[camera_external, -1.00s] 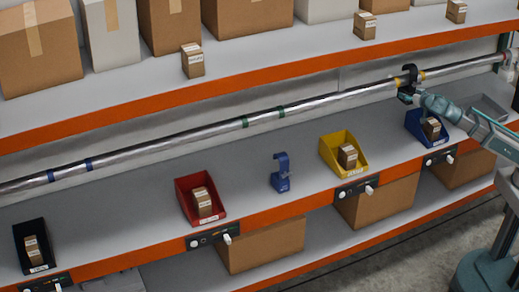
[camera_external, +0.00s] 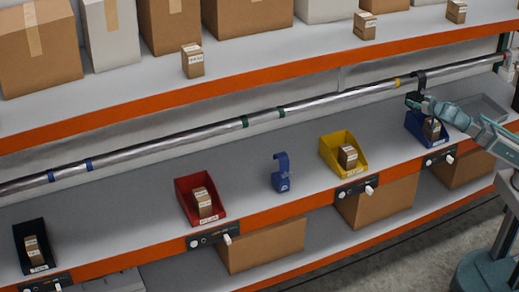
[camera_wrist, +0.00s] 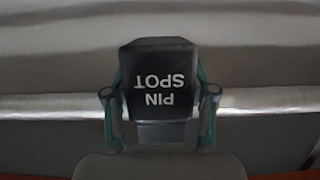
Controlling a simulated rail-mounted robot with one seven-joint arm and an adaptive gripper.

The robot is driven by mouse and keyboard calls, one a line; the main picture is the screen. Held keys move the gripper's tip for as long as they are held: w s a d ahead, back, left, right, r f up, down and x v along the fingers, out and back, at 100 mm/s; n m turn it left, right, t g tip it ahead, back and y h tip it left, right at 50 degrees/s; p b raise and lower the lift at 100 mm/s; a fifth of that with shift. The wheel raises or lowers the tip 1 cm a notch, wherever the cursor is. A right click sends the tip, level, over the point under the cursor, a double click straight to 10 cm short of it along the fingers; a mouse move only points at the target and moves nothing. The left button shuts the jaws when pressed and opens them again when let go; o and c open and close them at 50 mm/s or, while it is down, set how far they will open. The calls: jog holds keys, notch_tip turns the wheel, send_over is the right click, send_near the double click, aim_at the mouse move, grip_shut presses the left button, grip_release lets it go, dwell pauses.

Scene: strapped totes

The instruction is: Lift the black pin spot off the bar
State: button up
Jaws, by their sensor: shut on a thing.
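The black pin spot (camera_external: 419,78) has a hooked clamp at the top, which overlaps the silver bar (camera_external: 340,97) near its right end. I cannot tell whether the hook bears on the bar or hangs just in front of it. My gripper (camera_external: 425,104) is shut on the lamp's body below the hook. In the wrist view my gripper (camera_wrist: 160,98) has a finger on each side of the black body (camera_wrist: 158,62), whose white "PIN SPOT" label reads upside down. The bar (camera_wrist: 50,107) runs behind it; the hook is hidden there.
A blue bin (camera_external: 415,124) with a small box stands just below my gripper. A yellow bin (camera_external: 330,150), a blue clamp-like item (camera_external: 282,172) and a red bin (camera_external: 188,205) stand left on the shelf. The upper shelf's orange edge (camera_external: 300,77) runs above the bar.

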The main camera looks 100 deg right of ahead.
jog(key=shift+s+a+b, duration=0.1)
jog(key=shift+s+a, duration=0.1)
jog(key=shift+a, duration=0.65)
jog(key=shift+s+a+b, duration=0.15)
jog(key=shift+s+a, duration=0.05)
jog(key=shift+a, duration=0.7)
jog(key=shift+s+a+b, duration=0.1)
jog(key=shift+s+a, duration=0.1)
jog(key=shift+a, duration=0.65)
